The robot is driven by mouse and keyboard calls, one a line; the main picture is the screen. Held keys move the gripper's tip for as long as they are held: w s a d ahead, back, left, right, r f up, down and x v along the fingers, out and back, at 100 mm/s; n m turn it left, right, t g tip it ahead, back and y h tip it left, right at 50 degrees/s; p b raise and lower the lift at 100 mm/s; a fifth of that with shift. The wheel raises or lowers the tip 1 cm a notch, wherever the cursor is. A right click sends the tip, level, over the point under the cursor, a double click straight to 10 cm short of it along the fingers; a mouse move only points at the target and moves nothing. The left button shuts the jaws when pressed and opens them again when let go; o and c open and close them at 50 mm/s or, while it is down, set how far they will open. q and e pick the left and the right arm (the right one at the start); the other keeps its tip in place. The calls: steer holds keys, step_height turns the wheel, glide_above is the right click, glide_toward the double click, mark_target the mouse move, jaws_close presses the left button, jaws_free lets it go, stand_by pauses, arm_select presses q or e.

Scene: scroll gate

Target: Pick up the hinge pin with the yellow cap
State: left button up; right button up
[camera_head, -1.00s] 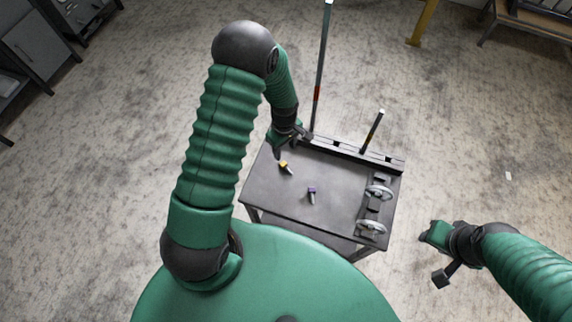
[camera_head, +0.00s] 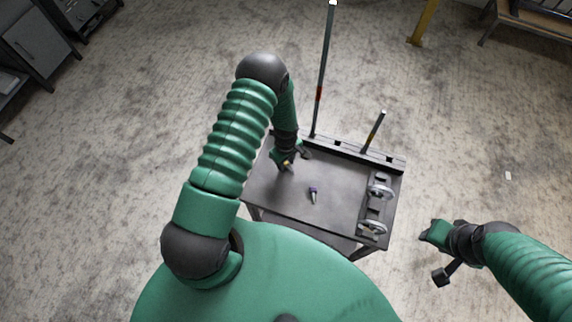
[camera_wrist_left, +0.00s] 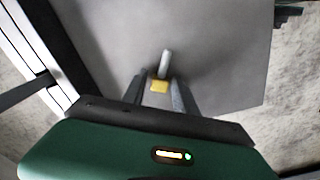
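The hinge pin with the yellow cap (camera_wrist_left: 160,87) lies between the fingers of my left gripper (camera_wrist_left: 160,77) in the left wrist view, its grey shaft pointing away. Small gaps show beside the cap, so the fingers look open around it. In the head view the left gripper (camera_head: 287,162) is at the table's left part, and the yellow cap (camera_head: 287,166) is partly hidden by it. My right gripper (camera_head: 436,254) is open and empty, off the table's right side.
The dark table (camera_head: 270,195) has a slotted rail (camera_head: 345,147) along its back with a tall post (camera_head: 323,75) and a short post (camera_head: 373,132). The table's middle is otherwise clear.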

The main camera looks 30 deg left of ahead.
arm_select(q)
jaws_close()
